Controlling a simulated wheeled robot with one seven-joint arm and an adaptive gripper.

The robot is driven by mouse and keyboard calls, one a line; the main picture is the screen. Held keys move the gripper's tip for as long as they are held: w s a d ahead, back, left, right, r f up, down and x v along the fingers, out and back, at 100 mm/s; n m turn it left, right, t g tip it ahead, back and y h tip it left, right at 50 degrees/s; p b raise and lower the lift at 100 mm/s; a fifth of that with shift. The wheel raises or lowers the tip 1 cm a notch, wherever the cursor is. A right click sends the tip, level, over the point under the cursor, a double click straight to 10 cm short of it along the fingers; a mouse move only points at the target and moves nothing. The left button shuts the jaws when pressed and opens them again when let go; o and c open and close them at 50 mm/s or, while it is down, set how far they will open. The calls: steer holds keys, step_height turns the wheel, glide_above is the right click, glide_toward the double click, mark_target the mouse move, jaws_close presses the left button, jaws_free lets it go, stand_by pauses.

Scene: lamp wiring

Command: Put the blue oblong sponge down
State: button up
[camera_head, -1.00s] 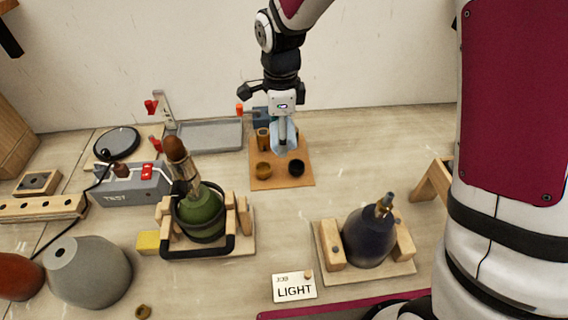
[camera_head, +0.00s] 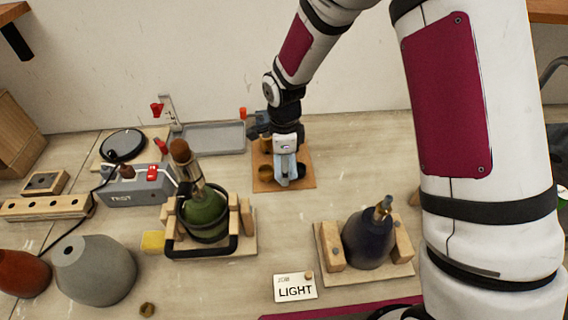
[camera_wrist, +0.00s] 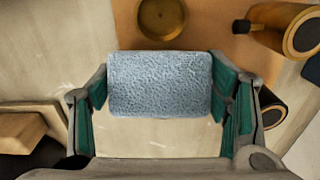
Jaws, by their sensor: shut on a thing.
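The blue oblong sponge (camera_wrist: 160,83) is pale blue and rough. In the wrist view it spans the space between the green finger pads of my gripper (camera_wrist: 161,98), which is shut on it. In the head view my gripper (camera_head: 285,178) points down over the brown board (camera_head: 265,182) at the back middle, with pale blue showing at its fingers. In the wrist view bare pale tabletop lies below the sponge and the board above it. I cannot tell whether the sponge touches the surface beneath.
A round brass cup (camera_wrist: 162,17) and a dark-handled cylinder (camera_wrist: 285,28) are close by on the board. A grey tray (camera_head: 212,137) lies behind left. A green lamp base (camera_head: 205,215) and a dark blue one (camera_head: 368,240) stand in wooden cradles in front.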

steer(key=o, duration=1.1)
steer(key=shift+f, duration=0.1)
step_height(320, 180, up, 14)
steer(key=b, duration=0.1)
steer(key=shift+s+f, duration=0.15)
steer(key=shift+s, duration=0.2)
